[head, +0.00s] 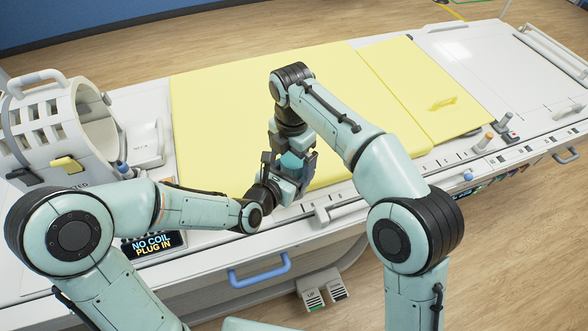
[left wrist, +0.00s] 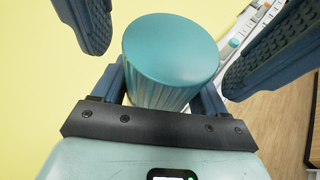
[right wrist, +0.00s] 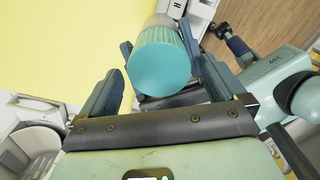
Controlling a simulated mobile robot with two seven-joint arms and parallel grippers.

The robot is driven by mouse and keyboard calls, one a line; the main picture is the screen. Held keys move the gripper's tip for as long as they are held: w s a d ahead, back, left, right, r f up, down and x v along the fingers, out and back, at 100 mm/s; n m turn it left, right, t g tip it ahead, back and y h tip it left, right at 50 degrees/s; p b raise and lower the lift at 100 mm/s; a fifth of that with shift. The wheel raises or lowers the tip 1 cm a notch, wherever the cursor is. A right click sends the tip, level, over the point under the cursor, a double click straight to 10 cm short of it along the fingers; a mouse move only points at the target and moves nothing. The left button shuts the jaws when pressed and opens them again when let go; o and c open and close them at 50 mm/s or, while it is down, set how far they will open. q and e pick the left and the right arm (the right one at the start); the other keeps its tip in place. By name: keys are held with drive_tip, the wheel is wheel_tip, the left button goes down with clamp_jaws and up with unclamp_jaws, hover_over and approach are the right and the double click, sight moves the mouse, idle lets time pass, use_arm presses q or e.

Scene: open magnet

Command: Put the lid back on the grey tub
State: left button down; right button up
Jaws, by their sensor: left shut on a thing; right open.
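The teal lid (head: 292,162) sits on the end of the light grey tub (right wrist: 166,20), in line with it; I cannot tell how firmly it is seated. In the left wrist view the lid's flat top (left wrist: 170,48) and ribbed side show. My left gripper (head: 279,183) is shut on the tub, its fingers on either side of the body. My right gripper (head: 291,158) is open above, its fingers apart on both sides of the lid; in the right wrist view they stand clear of the lid's ribbed side (right wrist: 165,65).
Below lies a yellow pad (head: 225,115) on the white scanner table (head: 460,48). A grey-white coil (head: 45,125) stands at the left, near a lit display (head: 153,245). A blue handle (head: 260,270) juts from the table's front. The pad around the grippers is clear.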

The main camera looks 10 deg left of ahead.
drive_tip(key=shift+c, duration=0.3)
drive_tip(key=c, duration=1.2)
drive_tip(key=m, duration=0.3)
drive_tip(key=shift+a, duration=0.15)
drive_tip(key=o, duration=1.2)
drive_tip(key=shift+r, duration=2.3)
drive_tip(key=shift+w, duration=0.1)
drive_tip(key=shift+o, duration=0.3)
